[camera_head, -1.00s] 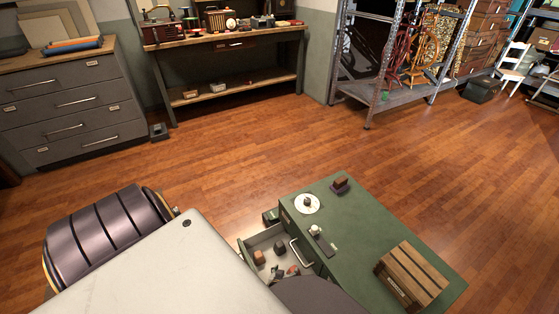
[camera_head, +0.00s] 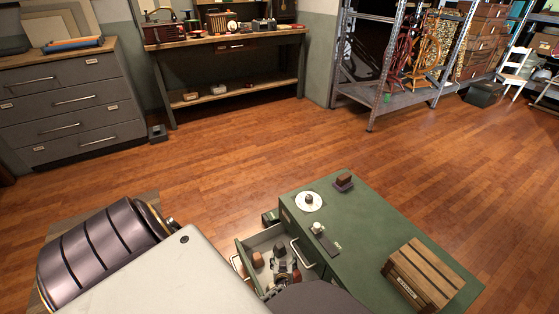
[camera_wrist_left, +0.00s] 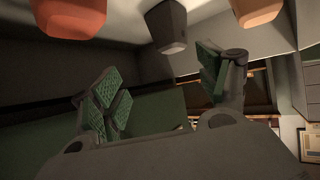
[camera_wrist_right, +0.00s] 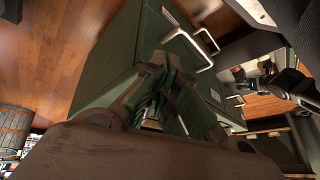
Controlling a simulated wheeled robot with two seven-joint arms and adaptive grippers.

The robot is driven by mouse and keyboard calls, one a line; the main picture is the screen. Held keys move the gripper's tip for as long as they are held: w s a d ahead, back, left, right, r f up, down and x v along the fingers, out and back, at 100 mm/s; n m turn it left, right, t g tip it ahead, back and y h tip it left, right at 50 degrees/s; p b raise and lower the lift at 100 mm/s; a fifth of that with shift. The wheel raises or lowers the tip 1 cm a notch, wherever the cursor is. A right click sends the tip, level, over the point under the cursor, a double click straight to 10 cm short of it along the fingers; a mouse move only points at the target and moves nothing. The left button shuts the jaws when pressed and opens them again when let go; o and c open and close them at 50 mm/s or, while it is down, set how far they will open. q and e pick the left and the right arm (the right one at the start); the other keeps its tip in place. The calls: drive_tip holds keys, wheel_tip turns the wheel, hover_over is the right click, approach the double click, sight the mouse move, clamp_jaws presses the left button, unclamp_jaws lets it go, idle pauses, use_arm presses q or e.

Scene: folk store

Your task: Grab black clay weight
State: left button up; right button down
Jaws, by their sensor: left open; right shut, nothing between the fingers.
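The black clay weight (camera_head: 280,249) stands inside the open drawer (camera_head: 246,262) of the green cabinet. In the left wrist view the dark weight (camera_wrist_left: 168,27) shows at the top, beyond my fingers and between their directions, not touching them. My left gripper (camera_head: 284,269) is open over the drawer, close to the dark weight; its spread fingers with green pads show in the left wrist view (camera_wrist_left: 162,85). An orange-brown weight (camera_head: 258,259) stands left of the black one. My right gripper (camera_wrist_right: 165,90) is shut and empty, beside green drawer fronts with metal handles.
The cabinet top (camera_head: 370,240) holds a white dish (camera_head: 308,201), a small dark block (camera_head: 344,181) and a wooden crate (camera_head: 423,274). In the left wrist view, a red weight (camera_wrist_left: 68,17) and an orange weight (camera_wrist_left: 256,11) flank the dark one. Drawer walls are close around the left gripper.

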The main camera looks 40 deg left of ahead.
sight(280, 249)
use_arm(q)
drive_tip(key=shift+w+a+f+n+g+y+b, duration=0.15)
drive_tip(key=shift+a+f+n+g+y+b, duration=0.15)
drive_tip(key=shift+a+f+y+b, duration=0.35)
drive_tip(key=shift+w+a+f+n+g+y+b, duration=0.25)
drive_tip(key=shift+a+b, duration=0.2)
drive_tip(key=shift+b, duration=0.4)
use_arm(e)
drive_tip(key=shift+s+a+r+y, duration=0.15)
drive_tip(key=shift+s+a+r, duration=0.15)
drive_tip(key=shift+r, duration=0.35)
drive_tip(key=shift+s+a+r+y, duration=0.15)
drive_tip(key=shift+s+a+r, duration=0.15)
drive_tip(key=shift+r, duration=0.35)
use_arm(q)
drive_tip(key=shift+s, duration=0.1)
